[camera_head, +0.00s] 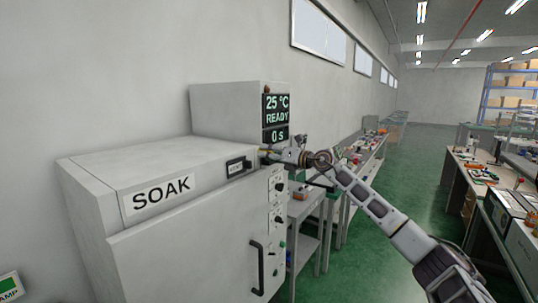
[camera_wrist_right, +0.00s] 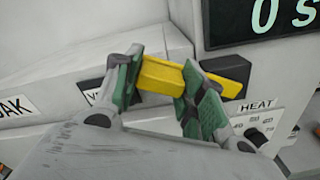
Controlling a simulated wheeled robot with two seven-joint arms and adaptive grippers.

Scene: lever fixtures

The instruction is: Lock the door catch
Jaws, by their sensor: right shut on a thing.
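The door catch is a yellow lever (camera_wrist_right: 162,77) with a black mount (camera_wrist_right: 228,68) at its right end, on the grey SOAK oven, below the display. In the right wrist view the lever lies nearly level, sloping slightly down to the right. My right gripper (camera_wrist_right: 160,68) has its green-padded fingers on either side of the lever and is shut on it. In the head view my right gripper (camera_head: 271,153) is at the top right corner of the oven (camera_head: 185,240) front and hides most of the lever. My left gripper is in neither view.
The display (camera_head: 276,118) reads 25 °C, READY, 0 s, just above the gripper. A black door handle (camera_head: 257,268) and a column of knobs (camera_head: 278,205) sit on the oven front. Benches stand beyond to the right, with green floor (camera_head: 345,262) between.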

